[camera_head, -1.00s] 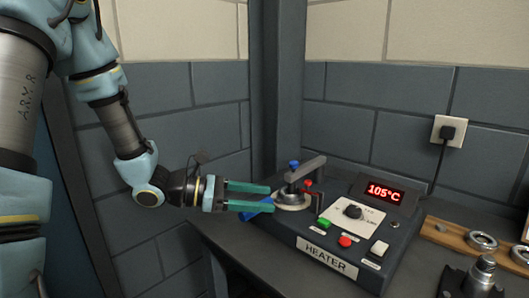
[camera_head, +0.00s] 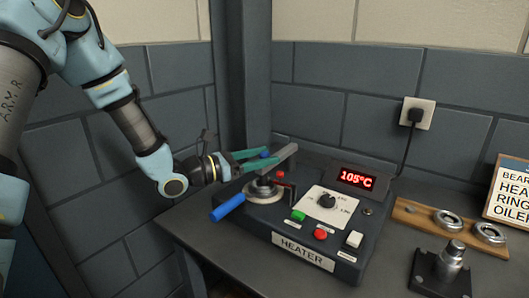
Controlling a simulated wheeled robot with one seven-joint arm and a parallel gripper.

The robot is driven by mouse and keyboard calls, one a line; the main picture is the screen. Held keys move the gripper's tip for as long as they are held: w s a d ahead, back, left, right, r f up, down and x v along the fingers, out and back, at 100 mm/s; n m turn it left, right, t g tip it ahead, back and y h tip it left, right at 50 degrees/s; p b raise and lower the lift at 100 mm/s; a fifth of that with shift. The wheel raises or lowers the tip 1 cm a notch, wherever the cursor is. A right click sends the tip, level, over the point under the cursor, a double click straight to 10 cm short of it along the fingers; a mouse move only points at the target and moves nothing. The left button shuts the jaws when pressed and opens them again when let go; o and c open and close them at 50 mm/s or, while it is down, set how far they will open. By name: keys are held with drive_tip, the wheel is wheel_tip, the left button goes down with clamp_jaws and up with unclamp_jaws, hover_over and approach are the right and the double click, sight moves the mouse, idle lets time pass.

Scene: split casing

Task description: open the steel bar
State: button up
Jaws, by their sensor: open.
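The steel bar (camera_head: 285,155) is a grey bar lying across the top of the heater's round fitting (camera_head: 264,189). My gripper (camera_head: 269,160), with green fingers, reaches in from the left at the bar's height. The fingers partly hide the bar's left part and the knob. A blue handle (camera_head: 228,207) sticks out at the fitting's lower left. A small red knob (camera_head: 281,175) sits just below the bar.
The dark heater box (camera_head: 345,237) has a red display reading 105°C (camera_head: 357,178), a dial and buttons. To the right are a wooden board (camera_head: 420,219) with metal rings, a dark stand (camera_head: 443,272) and a sign (camera_head: 511,195). A grey post (camera_head: 245,70) rises behind my gripper.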

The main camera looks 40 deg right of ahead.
drive_tip(key=shift+s+d, duration=0.1)
drive_tip(key=shift+d, duration=0.25)
drive_tip(key=shift+c, duration=0.4)
clamp_jaws()
idle(0.9)
